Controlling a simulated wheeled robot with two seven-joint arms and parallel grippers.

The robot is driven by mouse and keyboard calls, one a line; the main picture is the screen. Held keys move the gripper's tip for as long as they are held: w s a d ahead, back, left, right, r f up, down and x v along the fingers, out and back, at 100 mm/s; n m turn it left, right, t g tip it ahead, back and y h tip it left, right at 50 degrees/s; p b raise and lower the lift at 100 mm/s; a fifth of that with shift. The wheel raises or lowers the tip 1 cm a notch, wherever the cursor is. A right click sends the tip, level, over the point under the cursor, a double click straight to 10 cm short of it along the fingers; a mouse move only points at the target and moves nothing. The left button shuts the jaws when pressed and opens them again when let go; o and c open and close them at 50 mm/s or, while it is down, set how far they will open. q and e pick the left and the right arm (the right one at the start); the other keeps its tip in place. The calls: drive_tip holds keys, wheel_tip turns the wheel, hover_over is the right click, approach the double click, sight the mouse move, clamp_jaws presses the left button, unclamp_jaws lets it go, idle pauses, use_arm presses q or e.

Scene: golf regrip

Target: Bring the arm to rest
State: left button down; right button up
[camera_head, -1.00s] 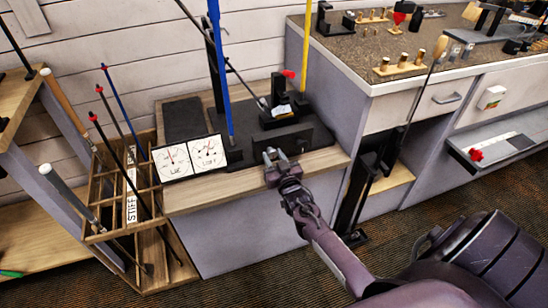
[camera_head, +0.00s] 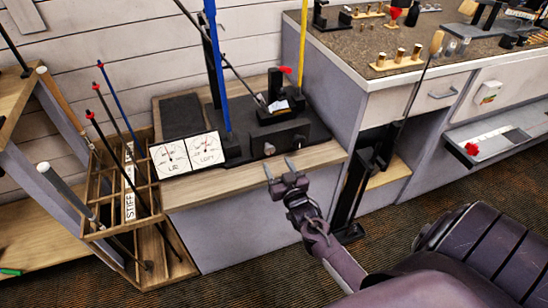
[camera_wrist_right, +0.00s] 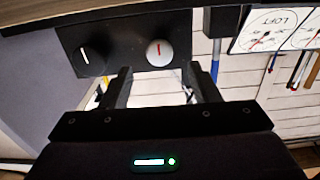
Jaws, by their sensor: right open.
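My right gripper (camera_head: 279,169) is open and empty in the head view. Its fingers point up toward the front edge of the low wooden bench (camera_head: 240,180), just in front of the black fixture (camera_head: 300,131). In the right wrist view the two dark fingers (camera_wrist_right: 160,88) are spread with nothing between them. Beyond them is the fixture's dark front face (camera_wrist_right: 125,45) with two knobs, a black one and a light one with a red mark. My left gripper is not in view.
Two white dial gauges (camera_head: 188,155) stand on the bench left of the fixture. A wooden rack (camera_head: 110,215) with several shafts stands at left. A black stand (camera_head: 350,200) holding a club is right of my gripper. A counter (camera_head: 390,50) fills the upper right. Carpet (camera_head: 240,280) lies below.

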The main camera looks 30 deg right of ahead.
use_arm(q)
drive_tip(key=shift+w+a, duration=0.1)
use_arm(e)
drive_tip(key=shift+v, duration=0.75)
